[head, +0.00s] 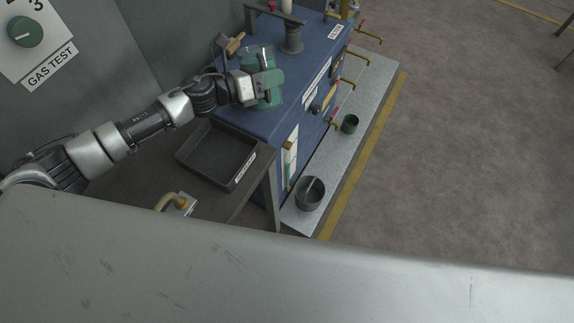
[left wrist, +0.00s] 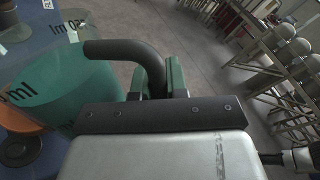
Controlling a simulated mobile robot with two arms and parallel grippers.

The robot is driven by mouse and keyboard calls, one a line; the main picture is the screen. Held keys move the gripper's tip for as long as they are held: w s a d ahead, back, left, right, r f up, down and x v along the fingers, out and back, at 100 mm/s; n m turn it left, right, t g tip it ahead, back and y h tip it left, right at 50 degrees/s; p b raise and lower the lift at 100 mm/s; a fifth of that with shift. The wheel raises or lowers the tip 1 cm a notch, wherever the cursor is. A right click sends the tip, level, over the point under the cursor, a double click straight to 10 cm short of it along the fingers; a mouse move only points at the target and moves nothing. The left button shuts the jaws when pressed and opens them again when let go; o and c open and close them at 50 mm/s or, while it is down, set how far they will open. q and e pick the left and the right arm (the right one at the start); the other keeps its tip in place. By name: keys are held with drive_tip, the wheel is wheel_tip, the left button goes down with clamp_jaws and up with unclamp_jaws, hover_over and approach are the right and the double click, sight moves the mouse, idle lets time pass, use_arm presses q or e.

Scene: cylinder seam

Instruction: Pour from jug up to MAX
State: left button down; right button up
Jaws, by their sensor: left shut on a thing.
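A green see-through jug (head: 258,58) is at the near end of the blue cabinet (head: 290,75), over its top. My left gripper (head: 262,87) is shut on the jug's handle and partly hides the jug in the head view. In the left wrist view the green jug (left wrist: 75,85) shows dark "ml" lettering, and its dark curved handle (left wrist: 130,48) runs between my gripper's fingers (left wrist: 160,78). I cannot tell the liquid level in the jug or its exact tilt. A pale upright strip (head: 291,157) is on the cabinet's near front; no MAX mark is readable. My right gripper is not in view.
A dark empty tray (head: 217,155) lies on the bench beside the cabinet. A grey bucket (head: 309,193) and a small dark pot (head: 350,124) stand on the floor plate below brass taps. A dark stand (head: 292,42) is on the cabinet. The floor at right is clear.

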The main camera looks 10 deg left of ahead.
use_arm(q)
drive_tip(key=shift+w, duration=0.1)
drive_tip(key=shift+f+n, duration=0.4)
drive_tip(key=shift+f, duration=0.1)
drive_tip(key=shift+w+f, duration=0.1)
drive_tip(key=shift+f, duration=0.15)
idle(1.6)
drive_tip(key=shift+w+a+f+n, duration=0.1)
drive_tip(key=shift+w+f+n, duration=0.05)
drive_tip(key=shift+f+n, duration=0.25)
drive_tip(key=shift+r, duration=0.2)
idle(1.4)
drive_tip(key=shift+w+a+r+n+p, duration=0.1)
drive_tip(key=shift+w+r+n+p, duration=0.1)
drive_tip(key=shift+r+n+p, duration=0.45)
drive_tip(key=shift+w+g+p, duration=0.1)
drive_tip(key=shift+g+p, duration=0.3)
idle(1.2)
